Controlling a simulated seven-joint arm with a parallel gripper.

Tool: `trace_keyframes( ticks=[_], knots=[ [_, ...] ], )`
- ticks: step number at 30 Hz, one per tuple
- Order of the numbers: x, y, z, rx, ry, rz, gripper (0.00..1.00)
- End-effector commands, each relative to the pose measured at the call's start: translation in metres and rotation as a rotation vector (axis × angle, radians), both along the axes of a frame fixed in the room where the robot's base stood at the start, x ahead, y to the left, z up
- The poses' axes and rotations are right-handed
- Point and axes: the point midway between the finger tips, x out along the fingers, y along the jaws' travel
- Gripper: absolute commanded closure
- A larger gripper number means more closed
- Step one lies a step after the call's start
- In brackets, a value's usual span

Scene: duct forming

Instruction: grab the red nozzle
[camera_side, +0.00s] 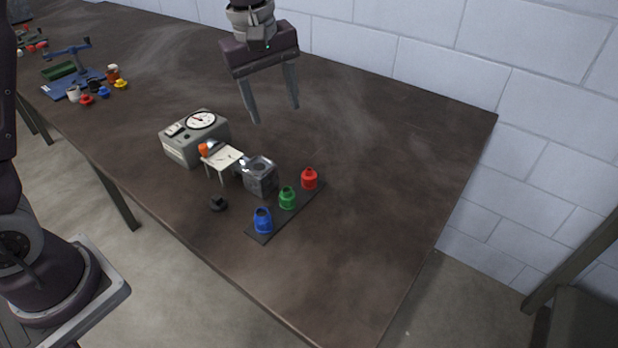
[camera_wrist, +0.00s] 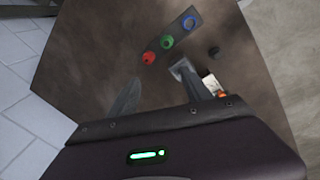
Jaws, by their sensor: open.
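The red nozzle (camera_side: 309,179) stands upright at the far right end of a dark strip (camera_side: 263,237), beside the green nozzle (camera_side: 287,198) and the blue nozzle (camera_side: 263,220). My gripper (camera_side: 276,115) is open and empty, held above the table behind the nozzles. In the wrist view the red nozzle (camera_wrist: 149,58) lies ahead of my gripper (camera_wrist: 155,88), roughly between the fingers' directions and apart from them.
A grey metal block (camera_side: 260,176) stands just left of the nozzles. Left of it are a small white stand (camera_side: 222,158) with an orange part and a grey gauge box (camera_side: 195,138). The table (camera_side: 400,160) is clear to the right; a block wall (camera_side: 420,60) rises behind.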

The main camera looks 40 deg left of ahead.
Motion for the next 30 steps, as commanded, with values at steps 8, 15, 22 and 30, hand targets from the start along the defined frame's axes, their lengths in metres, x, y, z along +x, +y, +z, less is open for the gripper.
trace_keyframes(
  ticks=[8, 15, 22, 30],
  knots=[
    [0.077, -0.016, -0.139, -0.01, 0.152, 0.442, 0.43],
    [0.081, -0.017, -0.174, -0.006, 0.166, 0.492, 0.43],
    [0.082, -0.017, -0.215, -0.008, 0.165, 0.491, 0.43],
    [0.083, -0.016, -0.223, -0.008, 0.161, 0.49, 0.43]
  ],
)
